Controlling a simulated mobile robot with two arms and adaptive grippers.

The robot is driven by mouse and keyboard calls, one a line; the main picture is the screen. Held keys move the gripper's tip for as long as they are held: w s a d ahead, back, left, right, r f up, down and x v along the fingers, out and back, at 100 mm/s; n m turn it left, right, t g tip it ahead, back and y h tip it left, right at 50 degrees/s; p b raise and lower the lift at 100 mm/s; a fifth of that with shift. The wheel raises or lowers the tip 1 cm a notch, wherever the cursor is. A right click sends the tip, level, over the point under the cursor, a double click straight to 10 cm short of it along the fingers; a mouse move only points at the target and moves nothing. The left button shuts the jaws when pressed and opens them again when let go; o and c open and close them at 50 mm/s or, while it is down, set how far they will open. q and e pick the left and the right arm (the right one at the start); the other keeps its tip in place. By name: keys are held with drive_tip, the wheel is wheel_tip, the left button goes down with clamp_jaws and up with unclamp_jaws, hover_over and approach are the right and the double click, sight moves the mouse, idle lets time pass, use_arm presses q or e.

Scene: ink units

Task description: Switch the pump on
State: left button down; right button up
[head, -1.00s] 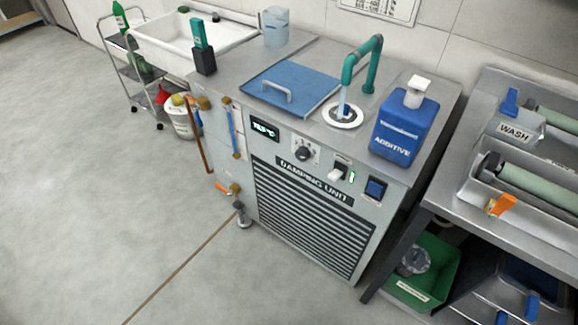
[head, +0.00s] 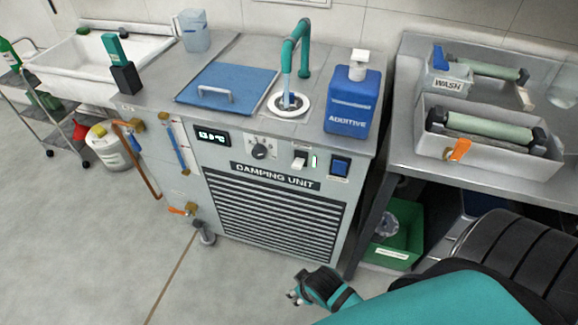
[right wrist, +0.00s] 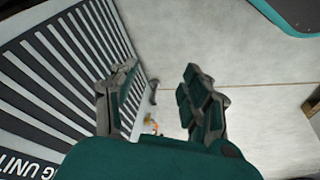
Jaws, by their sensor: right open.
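The damping unit (head: 275,215) is a grey cabinet with a control panel along its upper front. The panel holds a lit display (head: 213,138), a black knob (head: 259,151), a white rocker switch (head: 300,159) with a green light beside it, and a blue switch (head: 340,167) at the right. The small labels are too small to read, so I cannot tell which switch is the pump's. My right gripper (head: 296,293) is low in front of the unit, below and apart from the panel. In the right wrist view its fingers (right wrist: 160,92) are open and empty beside the louvres. My left gripper is out of view.
A blue additive canister (head: 352,112), a teal tap (head: 300,45) and a blue lid (head: 225,88) are on the unit's top. A steel bench (head: 400,155) with rollers stands right, a green crate (head: 395,240) beneath it. The floor at left front is clear.

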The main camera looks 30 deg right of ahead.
drive_tip(key=w+a+r+n+t, duration=0.1)
drive_tip(key=w+r+t, duration=0.3)
drive_tip(key=w+r, duration=0.55)
drive_tip(key=w+a+r+t+y+b, duration=0.1)
drive_tip(key=w+r+t, duration=0.4)
drive_tip(key=r, duration=0.9)
drive_tip(key=w+a+r+n+t, duration=0.1)
drive_tip(key=w+r+t, duration=0.3)
drive_tip(key=w+r, duration=0.55)
drive_tip(key=s+a+r+n+y, duration=0.1)
drive_tip(key=a+r+n+y, duration=0.55)
drive_tip(key=r+y, duration=0.2)
drive_tip(key=s+a+r+n+y, duration=0.1)
drive_tip(key=a+r+n+y, duration=0.4)
drive_tip(key=r+n+y, duration=0.3)
drive_tip(key=s+a+n+g+y, duration=0.25)
drive_tip(key=a+n+g, duration=0.25)
drive_tip(key=n+g, duration=0.55)
drive_tip(key=m+g+h, duration=0.3)
drive_tip(key=g+h, duration=0.3)
drive_tip(key=h, duration=1.4)
hover_over(296, 165)
wheel_tip(296, 165, down, 10)
wheel_tip(296, 165, down, 16)
